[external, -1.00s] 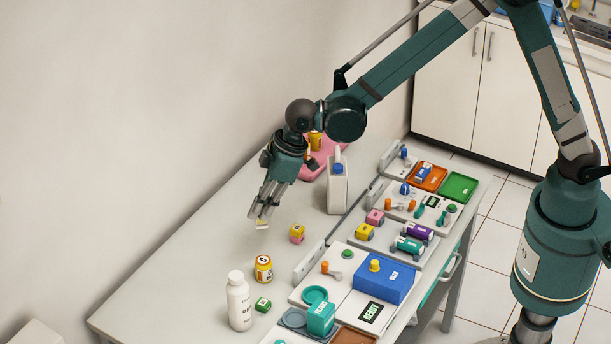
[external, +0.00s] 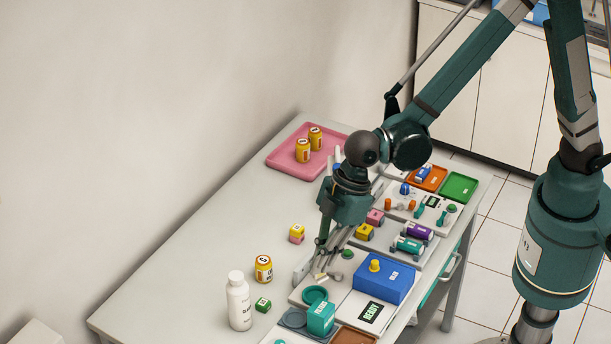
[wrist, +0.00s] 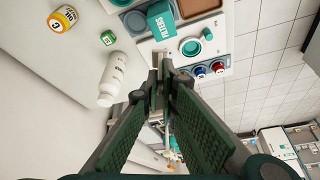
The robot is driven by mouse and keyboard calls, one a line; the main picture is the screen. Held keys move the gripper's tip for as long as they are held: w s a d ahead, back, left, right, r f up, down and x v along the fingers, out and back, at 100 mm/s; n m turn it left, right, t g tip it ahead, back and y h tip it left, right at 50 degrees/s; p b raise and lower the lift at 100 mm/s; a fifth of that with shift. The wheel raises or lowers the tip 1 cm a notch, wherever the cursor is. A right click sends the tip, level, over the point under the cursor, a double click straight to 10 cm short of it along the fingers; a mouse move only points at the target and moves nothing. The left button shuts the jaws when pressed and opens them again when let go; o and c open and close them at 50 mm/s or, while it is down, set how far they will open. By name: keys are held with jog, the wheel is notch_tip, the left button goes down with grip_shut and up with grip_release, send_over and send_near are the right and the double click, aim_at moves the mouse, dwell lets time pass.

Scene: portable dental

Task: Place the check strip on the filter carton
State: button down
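The filter carton (external: 320,319) is a small teal box near the table's front, left of the blue box. In the wrist view the teal carton (wrist: 161,20) shows its FILTERS label at the top. My gripper (external: 322,274) points down above the pale panel, behind the carton and apart from it. The check strip (external: 319,277) is a small cream piece at the fingertips. My gripper is shut on it. In the wrist view the fingers (wrist: 160,78) come close together and mostly hide the strip.
A blue box (external: 384,282) with a yellow knob stands right of the carton. A teal ring dish (external: 314,294) lies just behind the carton. A white bottle (external: 239,303), a yellow can (external: 263,268) and a green cube (external: 263,304) stand left.

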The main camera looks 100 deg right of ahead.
aim_at(323, 277)
jog(key=shift+s+a, duration=0.1)
jog(key=shift+a, duration=0.1)
jog(key=shift+f, duration=0.1)
jog(key=shift+f, duration=2.85)
jog(key=shift+f, duration=2.05)
jog(key=shift+f, duration=0.15)
